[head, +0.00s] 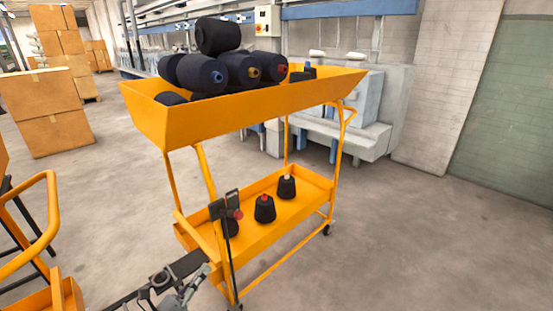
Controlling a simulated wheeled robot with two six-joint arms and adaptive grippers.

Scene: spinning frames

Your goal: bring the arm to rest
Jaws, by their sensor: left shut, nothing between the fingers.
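My left gripper (190,284) is low in the head view, left of centre, at the end of a dark arm link. It is shut and I see nothing held in it. It shows in front of the near left end of the orange cart (250,108), and I cannot tell the gap between them. My right gripper is not in view.
Black yarn packages (218,36) pile in the cart's upper tray. Black cones (265,209) stand on its lower shelf. Another orange frame (48,215) is at the left edge. Cartons (52,118) stand behind. Floor at right is clear.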

